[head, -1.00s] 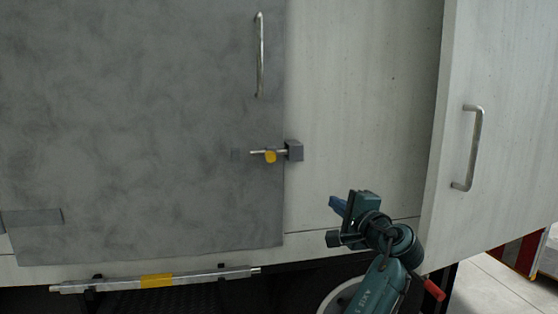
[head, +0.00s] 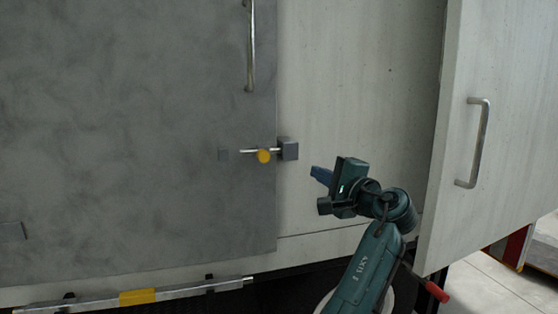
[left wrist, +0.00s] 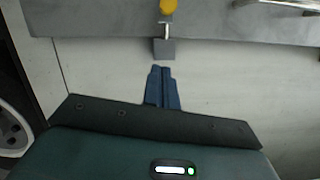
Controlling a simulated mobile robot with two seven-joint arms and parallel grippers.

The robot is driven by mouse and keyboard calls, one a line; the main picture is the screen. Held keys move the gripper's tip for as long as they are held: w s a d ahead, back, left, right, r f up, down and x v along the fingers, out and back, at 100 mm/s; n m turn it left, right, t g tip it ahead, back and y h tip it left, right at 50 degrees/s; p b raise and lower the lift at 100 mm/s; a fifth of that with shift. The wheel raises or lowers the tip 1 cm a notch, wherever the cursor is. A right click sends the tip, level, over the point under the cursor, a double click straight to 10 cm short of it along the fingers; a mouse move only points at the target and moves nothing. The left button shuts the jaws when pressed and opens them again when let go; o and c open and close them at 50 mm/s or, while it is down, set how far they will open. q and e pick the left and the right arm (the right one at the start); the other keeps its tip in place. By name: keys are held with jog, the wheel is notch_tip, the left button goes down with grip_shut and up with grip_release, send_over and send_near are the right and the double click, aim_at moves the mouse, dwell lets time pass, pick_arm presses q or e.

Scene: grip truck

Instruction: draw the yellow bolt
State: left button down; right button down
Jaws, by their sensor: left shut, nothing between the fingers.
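The yellow bolt is a short silver rod with a round yellow knob (head: 263,156), near the right edge of the grey door (head: 150,120). The rod's right end meets a grey block (head: 289,148) on the pale panel. Its left end stops short of a small grey block (head: 223,153) on the door. My left gripper (head: 317,172) is to the right of and below the bolt, apart from it. Its blue fingers (left wrist: 161,74) are together and empty in the left wrist view, pointing toward the grey block (left wrist: 164,48); the knob (left wrist: 169,6) is beyond. My right gripper is not seen.
A vertical handle (head: 250,45) is on the door above the bolt. An open pale door (head: 455,120) with a handle (head: 473,142) stands at right, beside my arm. A metal bar with a yellow band (head: 138,297) runs below. The panel around the block is clear.

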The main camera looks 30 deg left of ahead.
pick_arm(q)
jog(key=p+x, duration=0.1)
jog(key=x, duration=0.9)
jog(key=shift+a+r, duration=0.1)
jog(key=shift+a, duration=0.15)
jog(key=shift+s+a+r+p, duration=0.1)
jog(key=shift+s+a+p, duration=0.2)
jog(key=shift+s, duration=0.3)
jog(key=shift+s+a+r+p, duration=0.1)
jog(key=shift+s+a+p, duration=0.05)
jog(key=shift+s+a, duration=0.65)
jog(key=shift+s, duration=0.1)
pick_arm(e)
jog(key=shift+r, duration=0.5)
pick_arm(q)
jog(key=shift+s+r, duration=0.1)
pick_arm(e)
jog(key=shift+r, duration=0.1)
